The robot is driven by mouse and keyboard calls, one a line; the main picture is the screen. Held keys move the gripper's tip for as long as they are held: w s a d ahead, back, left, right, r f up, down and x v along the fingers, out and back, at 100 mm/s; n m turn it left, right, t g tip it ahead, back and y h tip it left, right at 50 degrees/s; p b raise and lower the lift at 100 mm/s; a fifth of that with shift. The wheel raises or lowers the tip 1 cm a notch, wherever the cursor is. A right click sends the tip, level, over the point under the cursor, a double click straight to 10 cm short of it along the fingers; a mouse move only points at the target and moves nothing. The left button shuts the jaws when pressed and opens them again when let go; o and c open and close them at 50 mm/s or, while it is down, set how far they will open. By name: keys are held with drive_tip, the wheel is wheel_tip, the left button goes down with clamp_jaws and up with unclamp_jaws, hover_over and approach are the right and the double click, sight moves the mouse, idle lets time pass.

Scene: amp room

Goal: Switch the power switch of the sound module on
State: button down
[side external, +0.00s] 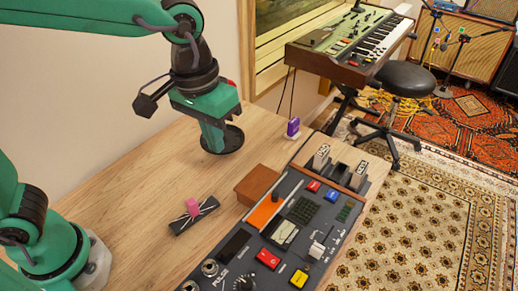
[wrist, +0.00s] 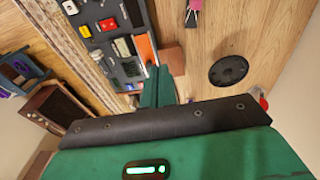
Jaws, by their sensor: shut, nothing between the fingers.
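The sound module (side external: 262,240) is a dark slanted panel with "PULSE" lettering, at the table's right edge. It also shows at the upper left of the wrist view (wrist: 128,68). It carries red buttons (side external: 268,258), a yellow button (side external: 299,278), an orange strip (side external: 266,212), knobs and a pale slider (side external: 316,250). I cannot tell which control is the power switch. My gripper (side external: 213,148) is shut and empty, pointing down over the table, left of the module and apart from it. Its fingers also show in the wrist view (wrist: 157,88).
A black round disc (side external: 233,141) lies by my fingers; contact is unclear. A pink piece (side external: 192,207) sits on a dark strip (side external: 180,224). A purple item (side external: 293,127) stands near the table's far edge. A brown wooden block (side external: 252,188) adjoins the module. Bare wood lies between.

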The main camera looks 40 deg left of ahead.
drive_tip(key=g+y, duration=0.2)
hover_over(262, 255)
drive_tip(key=d, duration=0.1)
wheel_tip(262, 255, down, 5)
drive_tip(key=shift+w+d, duration=0.1)
drive_tip(key=shift+d, duration=0.35)
drive_tip(key=shift+f, duration=0.15)
drive_tip(key=f, duration=0.4)
drive_tip(key=a+f, duration=0.1)
drive_tip(key=f, duration=0.8)
drive_tip(key=shift+a+f, duration=0.3)
drive_tip(key=shift+a, duration=0.1)
drive_tip(key=shift+f, duration=0.25)
drive_tip(key=shift+d+r, duration=0.25)
drive_tip(key=shift+d, duration=0.45)
